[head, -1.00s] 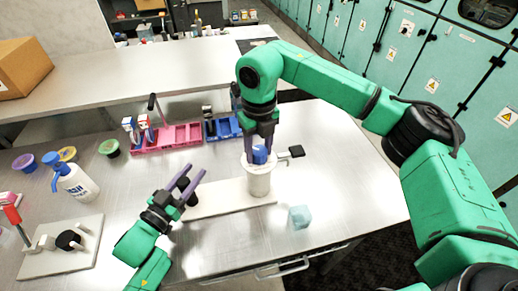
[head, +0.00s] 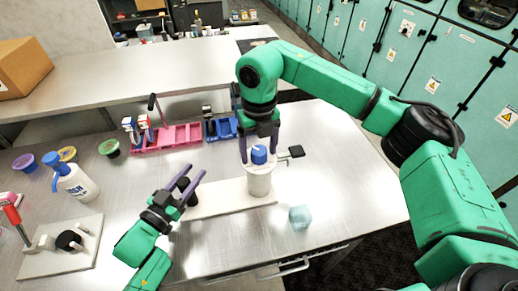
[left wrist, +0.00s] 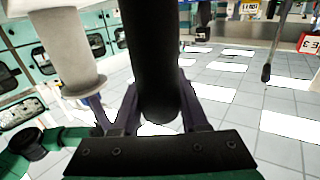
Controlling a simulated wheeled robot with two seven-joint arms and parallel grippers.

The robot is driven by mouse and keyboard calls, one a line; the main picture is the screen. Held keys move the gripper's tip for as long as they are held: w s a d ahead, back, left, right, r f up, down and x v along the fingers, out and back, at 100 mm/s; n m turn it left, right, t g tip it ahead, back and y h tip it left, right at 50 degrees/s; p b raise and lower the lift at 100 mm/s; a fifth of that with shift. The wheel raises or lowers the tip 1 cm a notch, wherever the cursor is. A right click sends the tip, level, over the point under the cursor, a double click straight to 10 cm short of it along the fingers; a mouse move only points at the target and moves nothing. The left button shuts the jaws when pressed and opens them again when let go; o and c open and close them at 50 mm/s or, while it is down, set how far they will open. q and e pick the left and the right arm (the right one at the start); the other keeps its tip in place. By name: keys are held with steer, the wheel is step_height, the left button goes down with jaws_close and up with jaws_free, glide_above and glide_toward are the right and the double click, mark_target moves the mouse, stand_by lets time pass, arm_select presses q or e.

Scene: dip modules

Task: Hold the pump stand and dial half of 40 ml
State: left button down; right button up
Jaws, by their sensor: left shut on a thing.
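The pump stand has a white base plate (head: 220,198), a white upright cylinder (head: 259,182) and a blue dial (head: 259,155) with a pale mark on top. My left gripper (head: 190,186) is shut on a black post (head: 192,200) at the left end of the stand. The black post (left wrist: 155,70) fills the middle of the left wrist view, between the fingers, with the white cylinder (left wrist: 68,50) at its left. My right gripper (head: 259,146) points down from above, open, its fingers on either side of the dial and apart from it.
A black-ended side arm (head: 296,151) sticks out right of the cylinder. A pink rack (head: 168,139) and a blue rack (head: 222,129) stand behind. A white pump bottle (head: 76,182) and another stand (head: 62,250) are at left.

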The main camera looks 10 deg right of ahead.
arm_select(q)
steer(key=shift+f, duration=0.1)
arm_select(e)
step_height(320, 180, up, 12)
stand_by(0.4)
arm_select(q)
steer(key=shift+c, duration=1.7)
jaws_free()
arm_select(e)
step_height(320, 180, up, 8)
steer(key=p, duration=0.8)
glide_above(259, 150)
arm_select(q)
step_height(259, 150, up, 8)
steer(key=shift+f, duration=0.15)
arm_select(e)
steer(key=shift+f, duration=0.2)
